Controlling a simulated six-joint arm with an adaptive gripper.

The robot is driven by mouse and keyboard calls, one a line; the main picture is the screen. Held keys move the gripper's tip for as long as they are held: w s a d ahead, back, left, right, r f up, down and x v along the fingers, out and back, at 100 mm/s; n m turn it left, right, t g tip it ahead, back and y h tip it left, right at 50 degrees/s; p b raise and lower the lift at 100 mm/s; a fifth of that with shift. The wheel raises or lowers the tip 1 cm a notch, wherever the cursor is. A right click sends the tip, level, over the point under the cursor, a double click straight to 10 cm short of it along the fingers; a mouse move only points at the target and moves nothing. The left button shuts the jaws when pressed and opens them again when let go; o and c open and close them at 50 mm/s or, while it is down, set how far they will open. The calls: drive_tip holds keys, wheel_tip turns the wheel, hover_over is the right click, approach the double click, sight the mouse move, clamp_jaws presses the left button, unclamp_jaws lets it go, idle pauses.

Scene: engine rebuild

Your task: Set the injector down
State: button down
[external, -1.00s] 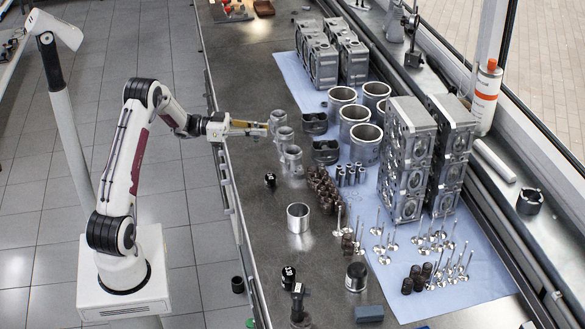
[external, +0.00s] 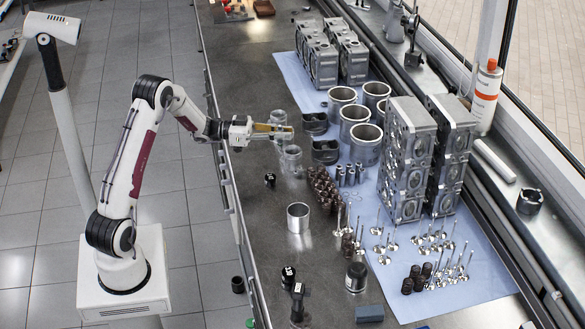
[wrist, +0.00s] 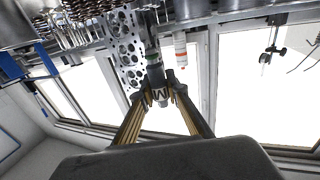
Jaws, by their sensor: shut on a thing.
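My gripper (external: 286,131) reaches out over the near edge of the workbench, above the row of clear-looking metal cups. Its long brass-coloured fingers also show in the wrist view (wrist: 159,94), closed around the injector. The injector (wrist: 152,55) is a slim dark and silver cylinder, gripped near one end and running away from the fingertips. In the external view I cannot make out the injector clearly at the fingertips. One cup (external: 278,117) stands behind the fingers and another cup (external: 291,158) in front. The middle cup is largely hidden by the gripper.
Dark pistons (external: 325,151) and cylinder liners (external: 366,145) stand to the right. Cylinder heads (external: 407,165) stand on a blue mat (external: 465,270) with several valves. Bare bench (external: 240,80) lies behind the cups.

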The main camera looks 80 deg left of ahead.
drive_tip(key=w+d+n+y, duration=0.1)
drive_tip(key=w+d, duration=0.3)
drive_tip(key=d, duration=0.5)
drive_tip(key=w+d+n+y, duration=0.1)
drive_tip(key=w+d, duration=0.3)
drive_tip(key=d, duration=0.4)
drive_tip(key=s+d+f+y, duration=0.1)
drive_tip(key=s+d+f, duration=0.1)
drive_tip(key=d, duration=0.5)
drive_tip(key=s+d+f+n+y, duration=0.1)
drive_tip(key=s+d+f+y, duration=0.1)
drive_tip(key=d, duration=0.6)
drive_tip(key=shift+n+t+y, duration=0.3)
drive_tip(key=shift+t, duration=0.1)
drive_tip(key=shift+d, duration=0.25)
drive_tip(key=shift+s+d+r+y, duration=0.5)
drive_tip(key=shift+s+d+r, duration=0.65)
drive_tip(key=shift+d, duration=5.25)
drive_tip(key=s+a+n+g+y, duration=0.5)
drive_tip(key=s+a+n+y, duration=0.4)
drive_tip(key=a+y, duration=0.2)
drive_tip(key=shift+s+y, duration=0.15)
drive_tip(key=shift+y, duration=0.25)
